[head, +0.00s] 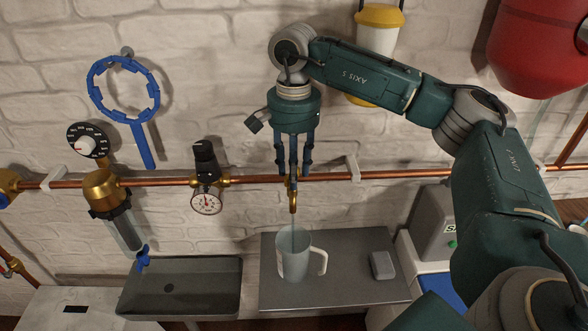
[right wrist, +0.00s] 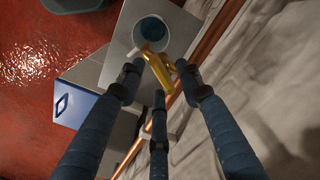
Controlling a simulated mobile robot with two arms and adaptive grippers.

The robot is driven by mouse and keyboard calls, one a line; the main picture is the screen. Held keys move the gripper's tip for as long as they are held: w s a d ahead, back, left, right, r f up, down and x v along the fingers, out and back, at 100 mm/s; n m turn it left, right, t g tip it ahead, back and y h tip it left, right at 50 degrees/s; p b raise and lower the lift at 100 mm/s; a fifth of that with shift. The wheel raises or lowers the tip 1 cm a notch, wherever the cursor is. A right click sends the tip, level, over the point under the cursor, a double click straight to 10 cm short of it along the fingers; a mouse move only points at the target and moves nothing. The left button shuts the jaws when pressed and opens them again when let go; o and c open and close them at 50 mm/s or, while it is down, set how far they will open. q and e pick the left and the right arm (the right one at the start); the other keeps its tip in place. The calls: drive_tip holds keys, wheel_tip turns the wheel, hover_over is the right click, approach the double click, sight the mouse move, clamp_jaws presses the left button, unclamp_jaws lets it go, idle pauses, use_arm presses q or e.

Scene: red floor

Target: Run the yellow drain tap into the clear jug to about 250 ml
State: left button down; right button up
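The yellow drain tap (head: 293,201) hangs from the copper pipe, its spout above the clear jug (head: 293,264). A faint thin stream seems to run from the spout into the jug. The jug stands upright on a grey board, handle to the right. In the right wrist view the jug (right wrist: 151,32) holds some bluish water; its level against any marks cannot be read. My right gripper (head: 294,172) points down at the tap. In the right wrist view its three fingers stand apart around the brass tap (right wrist: 158,72), one close beside it. My left gripper is not in view.
The grey board (head: 350,290) also carries a small grey block (head: 382,265). A grey basin (head: 180,288) lies to its left under a filter with a blue tap (head: 143,257). A pressure gauge (head: 206,201) and a blue ring wrench (head: 124,90) are on the left.

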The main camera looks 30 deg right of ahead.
wheel_tip(320, 180, up, 12)
idle(0.7)
